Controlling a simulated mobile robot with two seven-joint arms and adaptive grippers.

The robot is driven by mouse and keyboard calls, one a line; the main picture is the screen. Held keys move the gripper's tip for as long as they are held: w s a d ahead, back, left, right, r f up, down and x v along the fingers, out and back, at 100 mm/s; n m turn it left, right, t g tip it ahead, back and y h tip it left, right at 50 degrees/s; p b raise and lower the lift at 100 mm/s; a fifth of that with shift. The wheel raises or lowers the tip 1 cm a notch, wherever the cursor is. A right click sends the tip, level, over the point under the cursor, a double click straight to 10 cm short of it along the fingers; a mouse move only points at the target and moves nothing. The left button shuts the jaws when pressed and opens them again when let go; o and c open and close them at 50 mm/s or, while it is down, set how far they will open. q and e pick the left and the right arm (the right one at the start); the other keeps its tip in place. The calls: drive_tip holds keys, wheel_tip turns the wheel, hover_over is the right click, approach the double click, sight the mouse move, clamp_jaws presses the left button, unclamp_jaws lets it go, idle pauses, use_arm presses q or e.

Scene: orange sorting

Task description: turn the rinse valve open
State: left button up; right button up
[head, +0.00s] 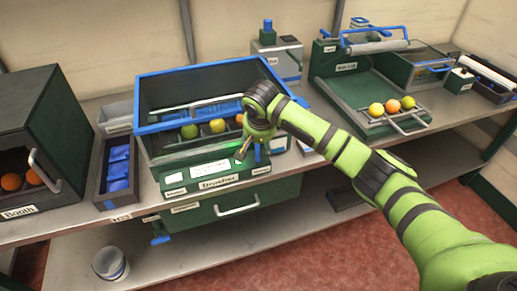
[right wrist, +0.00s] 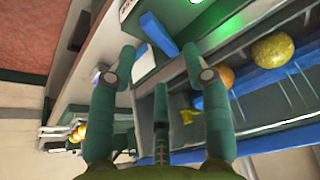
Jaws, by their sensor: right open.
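The likely rinse valve is a blue lever (head: 258,153) at the front right of the green machine with the blue-rimmed bin (head: 196,70); I cannot read a label that confirms it. My right gripper (head: 246,152) is above the machine's front panel, close to this lever, and partly covers that area. In the right wrist view, the right gripper (right wrist: 160,50) is open, with its fingers apart. A blue lever (right wrist: 157,32) shows between and just beyond the fingertips. Whether either finger touches it I cannot tell. My left gripper is out of view.
Several fruits, including a green one (head: 217,125), lie in the bin. A drawer handle (head: 237,206) sticks out below the panel. A dark booth (head: 45,120) and a blue-lined tray (head: 103,185) stand left. A fruit tray (head: 370,125) stands right. A bucket (head: 110,264) is below.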

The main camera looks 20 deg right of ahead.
sight(259, 150)
drive_tip(key=x, duration=0.5)
drive_tip(key=shift+w+d+f+p, duration=0.1)
drive_tip(key=shift+f+p, duration=0.2)
drive_tip(key=shift+f, duration=0.05)
clamp_jaws()
